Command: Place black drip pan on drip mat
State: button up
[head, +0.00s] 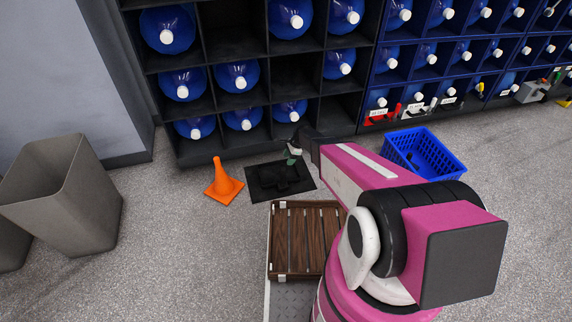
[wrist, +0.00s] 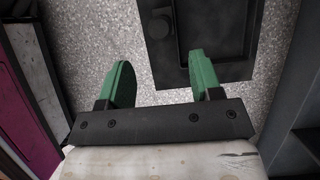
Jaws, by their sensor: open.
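A flat black drip mat (head: 303,183) lies on the floor in front of the shelves in the head view. A low black shape, which looks like the drip pan (head: 279,178), sits on it; black on black, its outline is hard to make out. My gripper (head: 291,158) is at the mat's far edge, partly hidden by my arm.
An orange cone (head: 223,183) stands just left of the mat. A blue basket (head: 424,153) is to the right. A shelf of blue bottles (head: 240,77) rises behind. A grey bin (head: 65,195) stands at left. A brown slatted tray (head: 283,243) is in front.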

jog(key=s+d+r+n+h, duration=0.1)
jog(key=s+d+r+n, duration=0.4)
jog(key=s+r, duration=0.3)
jog(key=s+d+r+n+h, duration=0.1)
jog(key=s+d+r+n, duration=0.4)
jog(key=s+r, duration=0.4)
jog(key=s+d+r+n+t+h, duration=0.1)
jog(key=s+d+r+n, duration=0.3)
jog(key=r, duration=1)
jog(key=s+d+h, duration=0.1)
jog(key=s+d, duration=0.2)
jog(key=s, duration=0.2)
jog(key=shift+s+d+r+n, duration=0.2)
jog(key=shift+d+r+n, duration=0.05)
jog(key=shift+d+n, duration=0.15)
jog(key=shift+a, duration=0.1)
